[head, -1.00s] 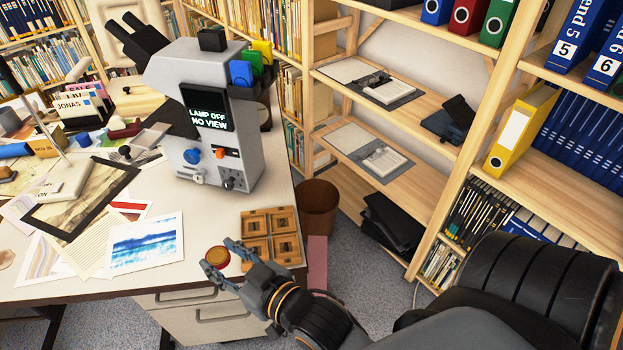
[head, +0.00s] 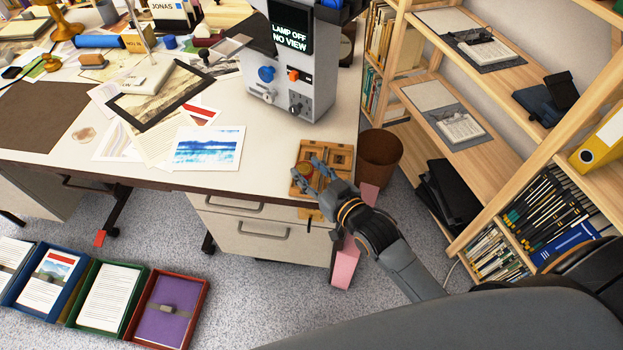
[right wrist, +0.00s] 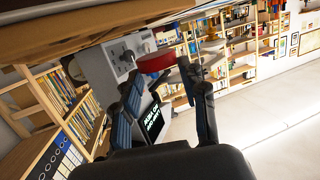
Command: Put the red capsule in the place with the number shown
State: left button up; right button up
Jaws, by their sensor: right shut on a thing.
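The red capsule (head: 304,171) is a small round disc with an amber top in the head view. My right gripper (head: 309,171) is shut on it; its red side also shows between the fingers in the right wrist view (right wrist: 155,62). In the head view the capsule and fingers overlap the wooden tray (head: 341,148) with several compartments at the desk's front right corner. I cannot tell whether the capsule touches the tray. The hand hides part of the tray. The microscope's screen (head: 291,33) reads "LAMP OFF NO VIEW". No number is readable on the tray. My left gripper is out of view.
The microscope (head: 318,80) stands behind the tray. Prints and papers, including a blue print (head: 208,148), lie to the left on the desk. A brown bin (head: 380,158) and wooden shelves stand to the right. Coloured boxes (head: 168,306) lie on the floor at lower left.

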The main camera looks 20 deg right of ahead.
aim_at(312, 181)
jog(key=shift+w+d+f, duration=0.15)
jog(key=shift+w+f, duration=0.05)
jog(key=shift+f, duration=0.1)
jog(key=shift+d+f, duration=0.1)
jog(key=shift+f, duration=1.55)
jog(key=shift+b, duration=0.3)
jog(key=o, duration=1.1)
jog(key=shift+f, duration=0.15)
jog(key=shift+s, duration=0.15)
jog(key=v, duration=1.1)
jog(key=shift+s+d+r, duration=0.15)
jog(key=shift+s+r, duration=0.1)
jog(key=shift+r, duration=0.05)
